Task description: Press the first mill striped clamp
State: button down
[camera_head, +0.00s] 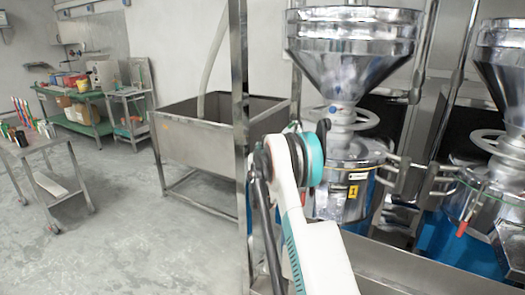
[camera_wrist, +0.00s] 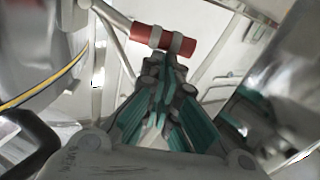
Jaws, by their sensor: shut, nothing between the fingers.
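The first mill (camera_head: 338,185) is a shiny metal machine with a large funnel and a yellow "1" tag (camera_head: 353,191). In the wrist view, my gripper (camera_wrist: 165,52) has its teal and grey fingers together, pointing up the picture. A red cylinder (camera_wrist: 146,33) with grey bands lies right at the fingertips. Whether they touch it, and whether the bands belong to it, I cannot tell. It looks like a clamp handle; the striped clamp is not clearly identifiable. In the head view my white arm covers part of the first mill, and my gripper is hidden.
The second mill (camera_head: 492,195) stands at the right with a red-handled clamp (camera_head: 461,229). A metal basin (camera_head: 190,145) stands left of the first mill. A yellow-and-dark strip (camera_wrist: 45,92) curves past my gripper's left. Open floor (camera_head: 140,230) lies at left.

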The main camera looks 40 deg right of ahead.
jog(key=shift+w+a+f+n+b, duration=0.2)
jog(key=shift+f+n, duration=0.3)
jog(key=shift+f, duration=0.15)
jog(key=shift+w+a+f+n+b, duration=0.15)
jog(key=shift+a+f+n, duration=0.05)
jog(key=shift+f+n, duration=0.4)
jog(key=shift+f, duration=0.1)
jog(key=shift+a, duration=0.1)
jog(key=v, duration=1.1)
jog(key=shift+s+a, duration=0.15)
jog(key=shift+s, duration=0.25)
